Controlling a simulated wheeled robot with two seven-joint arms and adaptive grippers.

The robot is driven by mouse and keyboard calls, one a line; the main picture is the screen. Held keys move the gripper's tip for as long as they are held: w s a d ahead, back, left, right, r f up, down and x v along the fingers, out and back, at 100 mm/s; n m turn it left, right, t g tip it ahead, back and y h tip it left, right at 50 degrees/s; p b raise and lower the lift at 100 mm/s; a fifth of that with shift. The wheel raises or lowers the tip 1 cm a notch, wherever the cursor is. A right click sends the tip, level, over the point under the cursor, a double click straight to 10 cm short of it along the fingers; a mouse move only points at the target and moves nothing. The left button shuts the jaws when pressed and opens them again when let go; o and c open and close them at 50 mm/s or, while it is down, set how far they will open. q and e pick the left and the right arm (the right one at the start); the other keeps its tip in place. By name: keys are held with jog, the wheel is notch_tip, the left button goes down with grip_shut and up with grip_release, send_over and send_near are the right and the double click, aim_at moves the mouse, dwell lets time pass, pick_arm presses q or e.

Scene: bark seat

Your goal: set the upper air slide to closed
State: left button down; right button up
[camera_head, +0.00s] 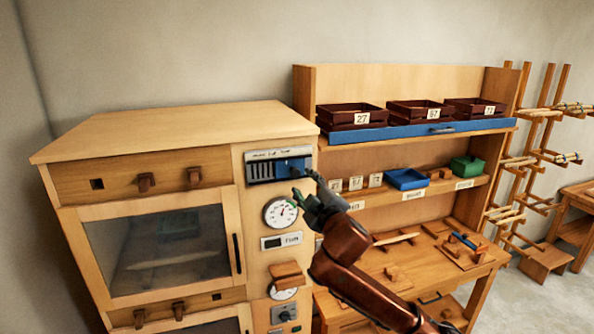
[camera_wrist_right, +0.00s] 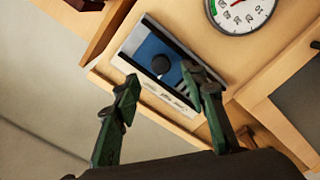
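The upper air slide (camera_head: 262,170) is a blue plate with a dark round knob in a grey metal frame, high on the cabinet's right front strip. In the head view the blue plate fills the frame's right part, with dark slots at its left. The wrist view shows the blue plate (camera_wrist_right: 150,48) and knob (camera_wrist_right: 160,64) close up; the small lettering is unreadable. My right gripper (camera_head: 312,190) is just in front of it. In the wrist view its fingers (camera_wrist_right: 161,80) are apart, with the knob showing between the tips; I cannot tell any contact. My left gripper is out of view.
A round dial (camera_head: 281,212) sits just below the slide, with a small display (camera_head: 281,241) and a wooden handle (camera_head: 287,274) under it. A glass door (camera_head: 165,250) is at left. A shelf unit with brown trays (camera_head: 350,115) stands close at right.

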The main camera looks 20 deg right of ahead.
aim_at(297, 175)
jog(key=w+p, duration=0.2)
jog(key=w, duration=0.5)
jog(key=shift+w+a, duration=0.1)
jog(key=shift+w, duration=0.2)
jog(key=shift+c, duration=0.4)
jog(key=shift+f, duration=0.1)
grip_shut()
